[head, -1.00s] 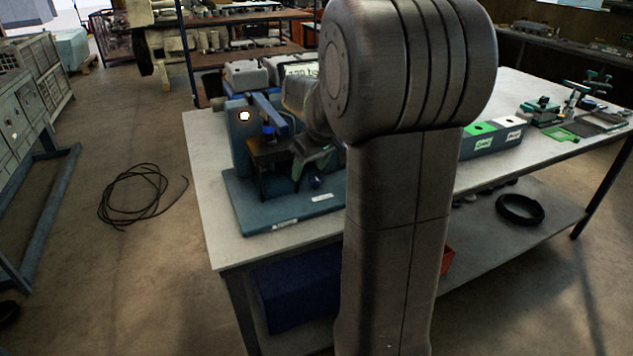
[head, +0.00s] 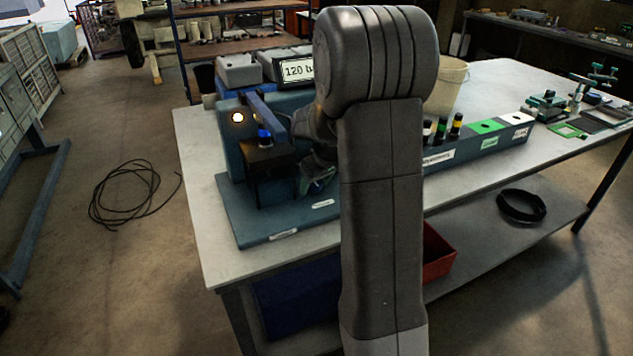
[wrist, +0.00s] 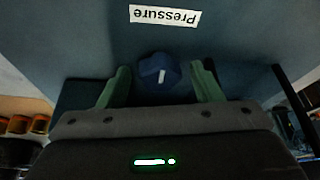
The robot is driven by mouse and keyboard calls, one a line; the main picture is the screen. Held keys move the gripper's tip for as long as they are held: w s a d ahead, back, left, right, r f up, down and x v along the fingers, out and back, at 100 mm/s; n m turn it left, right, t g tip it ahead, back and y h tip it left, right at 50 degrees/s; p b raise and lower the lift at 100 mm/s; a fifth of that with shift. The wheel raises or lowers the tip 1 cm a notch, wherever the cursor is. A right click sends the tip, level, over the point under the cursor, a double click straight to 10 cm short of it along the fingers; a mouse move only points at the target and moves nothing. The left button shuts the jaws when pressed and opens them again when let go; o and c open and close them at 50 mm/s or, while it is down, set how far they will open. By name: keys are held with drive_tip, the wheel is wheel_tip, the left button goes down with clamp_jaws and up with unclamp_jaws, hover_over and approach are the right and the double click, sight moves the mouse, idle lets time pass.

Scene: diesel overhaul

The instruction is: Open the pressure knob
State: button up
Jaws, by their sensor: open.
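The pressure knob (wrist: 159,71) is blue with a white mark and sits on the blue-grey base below an upside-down "Pressure" label (wrist: 165,16) in the wrist view. My gripper (wrist: 160,80) is open, with a green finger on each side of the knob. Gaps show between both fingers and the knob, so it is not clamped. In the head view my gripper (head: 317,181) is low over the base of the blue test stand (head: 240,205), and the knob is hidden there.
A display (head: 298,71) reading "120" and a cut-off unit stands behind the stand. A blue lever arm (head: 268,113) and a dark block (head: 268,160) are left of my gripper. A bucket (head: 447,88) and a block with green and white tops (head: 480,140) stand to the right.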

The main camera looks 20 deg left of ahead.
drive_tip(key=c, duration=1)
drive_tip(key=shift+w+n+b, duration=0.1)
drive_tip(key=shift+n+b, duration=0.2)
drive_tip(key=shift+f+n+g+b, duration=0.1)
drive_tip(key=shift+n+g+b, duration=0.4)
drive_tip(key=shift+n, duration=0.4)
drive_tip(key=shift+w+n+g+y+b, duration=0.15)
drive_tip(key=shift+n+g+b, duration=0.2)
drive_tip(key=shift+n, duration=0.5)
drive_tip(key=shift+n+g+y+b, duration=0.2)
drive_tip(key=shift+n+b, duration=0.25)
drive_tip(key=shift+n, duration=0.4)
drive_tip(key=o, duration=1)
